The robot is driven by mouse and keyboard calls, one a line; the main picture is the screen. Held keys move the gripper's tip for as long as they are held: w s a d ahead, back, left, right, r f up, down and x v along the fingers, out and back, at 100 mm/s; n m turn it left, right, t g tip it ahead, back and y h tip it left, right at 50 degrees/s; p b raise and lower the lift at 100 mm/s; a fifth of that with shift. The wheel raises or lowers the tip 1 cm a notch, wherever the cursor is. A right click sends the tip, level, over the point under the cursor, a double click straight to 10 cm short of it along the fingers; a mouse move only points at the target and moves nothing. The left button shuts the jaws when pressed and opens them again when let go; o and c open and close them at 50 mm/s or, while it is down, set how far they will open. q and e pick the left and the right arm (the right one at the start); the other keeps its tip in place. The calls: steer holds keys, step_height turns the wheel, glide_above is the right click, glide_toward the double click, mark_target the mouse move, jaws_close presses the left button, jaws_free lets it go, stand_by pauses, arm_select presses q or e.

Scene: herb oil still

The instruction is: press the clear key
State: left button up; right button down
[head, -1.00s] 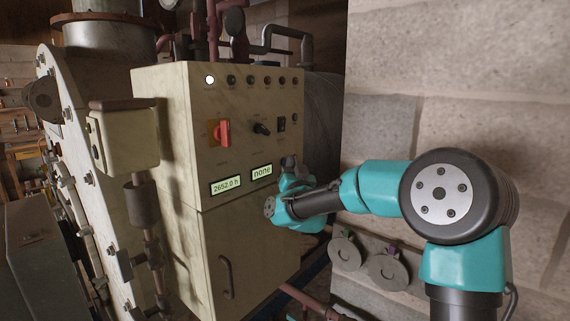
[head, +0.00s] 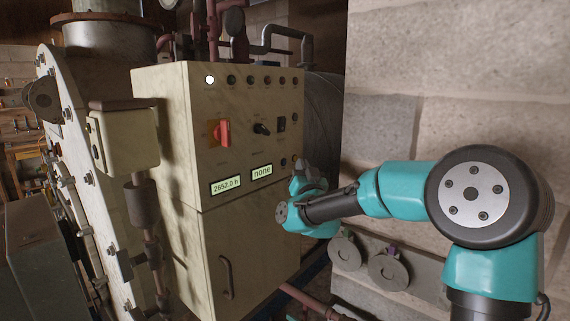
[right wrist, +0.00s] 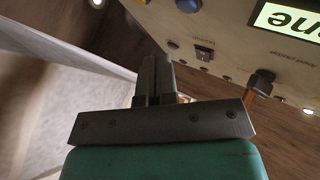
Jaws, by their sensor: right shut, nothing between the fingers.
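The cream control cabinet (head: 230,130) stands in the middle of the head view. Its front has a lit display reading "none" (head: 262,171), with a small dark round button (head: 284,162) to its right. My right gripper (head: 299,166) is by the cabinet's right edge, right of that display. In the right wrist view its fingers (right wrist: 157,64) are shut and empty, with a visible gap to the panel. That view also shows a blue button (right wrist: 188,5) beside the "none" display (right wrist: 290,20). I cannot read which one is the clear key. My left gripper is out of view.
A red rotary switch (head: 223,132), a black knob (head: 261,128) and a display reading "2652.0 h" (head: 226,185) are on the cabinet front. A stone block wall (head: 470,90) stands close on the right. Pipes run behind the cabinet.

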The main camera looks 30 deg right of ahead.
steer(key=shift+s+d, duration=0.25)
steer(key=shift+s, duration=0.3)
steer(key=shift+s+d, duration=0.2)
steer(key=shift+s, duration=0.35)
steer(key=c, duration=1.8)
jaws_free()
steer(key=shift+c, duration=0.2)
